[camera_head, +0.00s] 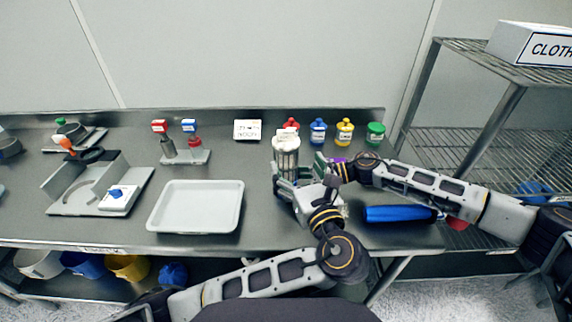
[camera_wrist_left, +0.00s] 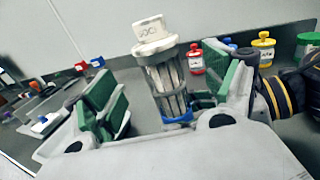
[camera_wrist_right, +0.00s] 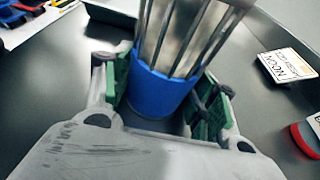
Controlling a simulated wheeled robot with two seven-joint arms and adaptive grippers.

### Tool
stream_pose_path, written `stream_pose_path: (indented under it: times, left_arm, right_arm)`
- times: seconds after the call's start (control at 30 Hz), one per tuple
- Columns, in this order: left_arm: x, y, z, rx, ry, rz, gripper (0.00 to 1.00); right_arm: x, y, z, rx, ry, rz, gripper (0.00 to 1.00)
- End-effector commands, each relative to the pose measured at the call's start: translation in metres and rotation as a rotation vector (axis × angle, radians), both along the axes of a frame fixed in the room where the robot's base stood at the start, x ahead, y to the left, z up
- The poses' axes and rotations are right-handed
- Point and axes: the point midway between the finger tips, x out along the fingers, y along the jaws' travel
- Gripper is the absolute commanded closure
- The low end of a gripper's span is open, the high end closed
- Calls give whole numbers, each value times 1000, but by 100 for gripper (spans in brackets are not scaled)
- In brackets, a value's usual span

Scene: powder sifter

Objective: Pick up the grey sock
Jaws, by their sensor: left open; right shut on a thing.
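I cannot make out a grey sock in any view. A caged cylinder (camera_head: 286,160) with a white labelled cap stands at the middle of the bench. In the left wrist view the cylinder (camera_wrist_left: 170,88) shows a grey top ring, metal bars and a blue base. My right gripper (camera_head: 322,165) is shut on the blue base, which the right wrist view shows between its green pads (camera_wrist_right: 162,92). My left gripper (camera_head: 290,184) is open at the near side of the cylinder. Its green pads (camera_wrist_left: 165,85) stand apart, one to each side of the cylinder in its view.
A white tray (camera_head: 160,216) and a grey stand (camera_head: 92,185) lie to the left. Red, blue, yellow (camera_head: 344,132) and green jars line the back. A blue roll (camera_head: 398,214) lies at the right. A wire shelf (camera_head: 500,70) stands further right.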

Motion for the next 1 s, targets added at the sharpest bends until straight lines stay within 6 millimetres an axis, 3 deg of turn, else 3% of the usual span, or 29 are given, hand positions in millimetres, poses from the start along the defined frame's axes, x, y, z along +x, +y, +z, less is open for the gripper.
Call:
stream_pose_path:
  times: [0.2,0.73,1.0]
  left_arm:
    - [21,7,0,1,-1,1,16]
    - [27,9,0,0,-1,1,16]
    - [51,19,-2,3,-1,2,16]
  right_arm:
    - [0,0,0,0,0,0,55]
    - [0,0,0,0,0,0,55]
    - [0,0,0,0,0,0,55]
